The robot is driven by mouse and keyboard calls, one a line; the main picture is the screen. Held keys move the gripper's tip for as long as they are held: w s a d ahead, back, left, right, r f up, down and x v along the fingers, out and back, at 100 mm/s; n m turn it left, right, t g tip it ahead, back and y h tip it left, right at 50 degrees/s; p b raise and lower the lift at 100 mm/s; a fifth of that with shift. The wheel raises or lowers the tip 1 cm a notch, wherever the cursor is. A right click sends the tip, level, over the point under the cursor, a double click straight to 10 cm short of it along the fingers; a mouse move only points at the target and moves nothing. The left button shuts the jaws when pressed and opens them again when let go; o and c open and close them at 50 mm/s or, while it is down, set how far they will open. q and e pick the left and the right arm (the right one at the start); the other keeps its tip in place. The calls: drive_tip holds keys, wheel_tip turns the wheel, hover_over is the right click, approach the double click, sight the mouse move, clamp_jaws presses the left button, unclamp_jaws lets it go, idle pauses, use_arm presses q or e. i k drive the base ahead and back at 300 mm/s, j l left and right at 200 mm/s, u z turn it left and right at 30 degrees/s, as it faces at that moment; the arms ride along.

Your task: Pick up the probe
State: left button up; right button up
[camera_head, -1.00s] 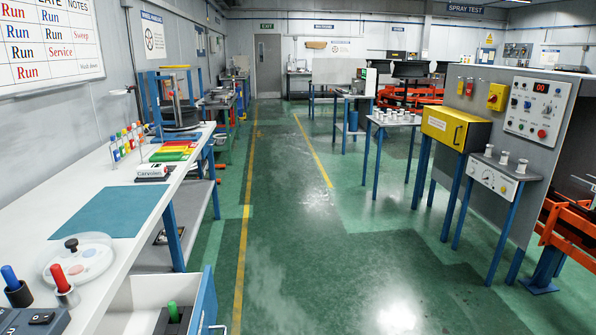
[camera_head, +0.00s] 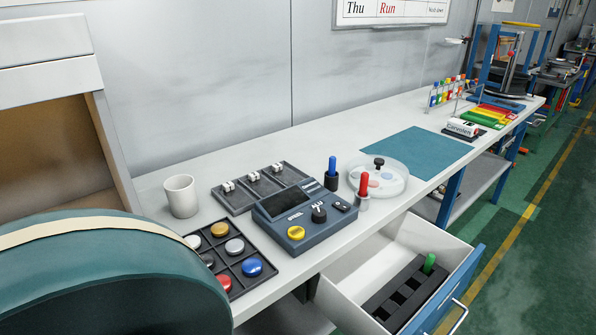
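Three upright coloured handles could be the probe; I cannot tell which one is. A blue handle (camera_head: 332,167) stands in a black holder (camera_head: 331,182) behind the right end of a dark blue-grey meter (camera_head: 290,228) on the white bench. A red handle (camera_head: 363,184) stands in a metal holder (camera_head: 362,202) just right of the meter. A green handle (camera_head: 429,262) stands at the far end of a black slotted rack (camera_head: 392,290) inside an open drawer (camera_head: 345,270). Neither of my grippers is in view.
A black compartment tray with coloured caps (camera_head: 213,287), a white mug (camera_head: 181,196) and a clear round dish (camera_head: 385,182) stand on the bench. A teal mat (camera_head: 415,153) lies bare beyond. A large teal rounded object (camera_head: 110,285) blocks the lower left. Green floor is open at right.

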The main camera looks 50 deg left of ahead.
sight(333, 165)
drive_tip(key=u, duration=1.3)
drive_tip(key=k+l+z, duration=0.1)
drive_tip(key=l+z, duration=0.15)
drive_tip(key=l, duration=0.1)
